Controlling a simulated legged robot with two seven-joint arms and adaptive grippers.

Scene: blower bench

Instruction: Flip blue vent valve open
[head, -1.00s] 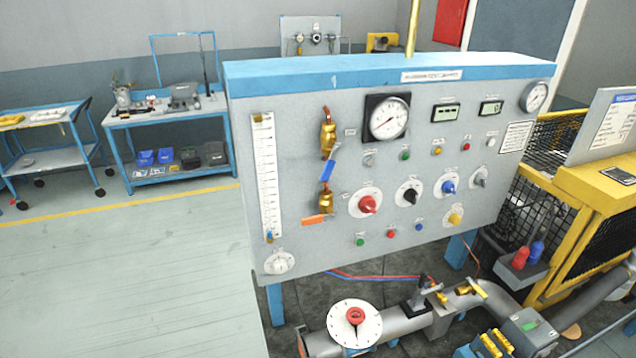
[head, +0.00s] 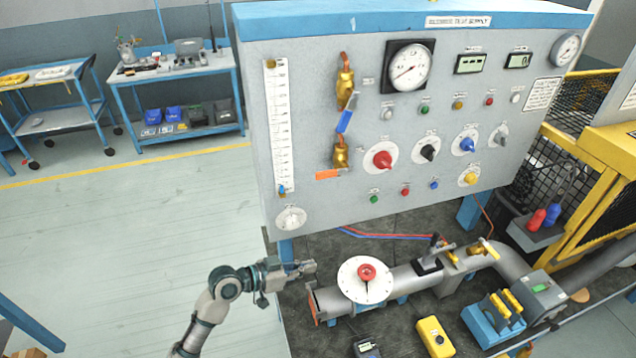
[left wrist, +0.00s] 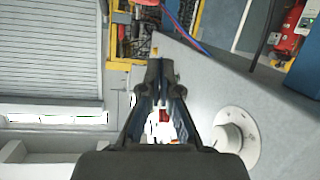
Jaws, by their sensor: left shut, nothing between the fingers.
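The blue vent valve handle (head: 345,121) sits on the grey panel, tilted, below the upper brass valve body (head: 345,90). A second brass valve (head: 341,152) with an orange handle (head: 328,174) is just below it. My left gripper (head: 312,267) is shut and empty, low in front of the panel, below its bottom left corner and well apart from the blue handle. In the left wrist view its two dark fingers (left wrist: 160,72) come together. I cannot make out the blue handle in that view. My right gripper is not in view.
The panel (head: 320,215) carries a red knob (head: 381,159), gauges and several buttons. A pipe with a white dial (head: 364,292) runs below, close to my left gripper. A round white knob (left wrist: 236,138) shows in the left wrist view. Floor (head: 110,240) at left is clear.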

